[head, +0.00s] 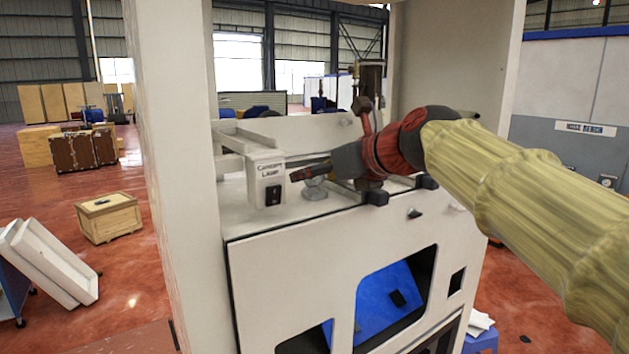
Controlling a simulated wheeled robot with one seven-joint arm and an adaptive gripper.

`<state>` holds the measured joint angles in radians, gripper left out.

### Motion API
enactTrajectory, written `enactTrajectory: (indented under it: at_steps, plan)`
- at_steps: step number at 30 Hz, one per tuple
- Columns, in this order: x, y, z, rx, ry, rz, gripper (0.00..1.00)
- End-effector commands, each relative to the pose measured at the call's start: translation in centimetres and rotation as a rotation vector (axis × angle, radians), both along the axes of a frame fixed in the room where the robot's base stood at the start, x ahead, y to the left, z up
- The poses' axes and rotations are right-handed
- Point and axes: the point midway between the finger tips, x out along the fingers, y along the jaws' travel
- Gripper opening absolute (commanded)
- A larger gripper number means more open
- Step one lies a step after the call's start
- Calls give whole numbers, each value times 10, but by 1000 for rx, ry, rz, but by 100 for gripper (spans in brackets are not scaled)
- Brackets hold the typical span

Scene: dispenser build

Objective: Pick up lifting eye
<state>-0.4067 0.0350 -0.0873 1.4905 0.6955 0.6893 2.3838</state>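My arm in a yellow sleeve reaches in from the right and ends in a red and dark grey wrist. My gripper (301,174) points left, just above the top of the white machine (330,245). Its fingers are small and seen from the side, so I cannot tell if they are open or shut. A small grey rounded piece (315,190) sits on the machine top right under the fingers. It may be the lifting eye, but its shape is partly hidden and unclear. I cannot tell if the fingers touch it.
A white post (180,180) rises in front at left. Black blocks (376,198) sit along the machine's top edge. A wooden crate (108,218) stands on the red floor.

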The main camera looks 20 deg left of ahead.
Motion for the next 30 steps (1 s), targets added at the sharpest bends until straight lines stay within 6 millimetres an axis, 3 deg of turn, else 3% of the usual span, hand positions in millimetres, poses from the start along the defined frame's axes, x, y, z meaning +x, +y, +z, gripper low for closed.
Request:
enactTrajectory:
  at_steps: [3, 10, 30]
  plan:
    - [6, 9, -4, -1, 1, 1, 56]
    - [7, 9, -5, -1, 1, 0, 55]
    - [7, 9, -5, -1, 1, 0, 17]
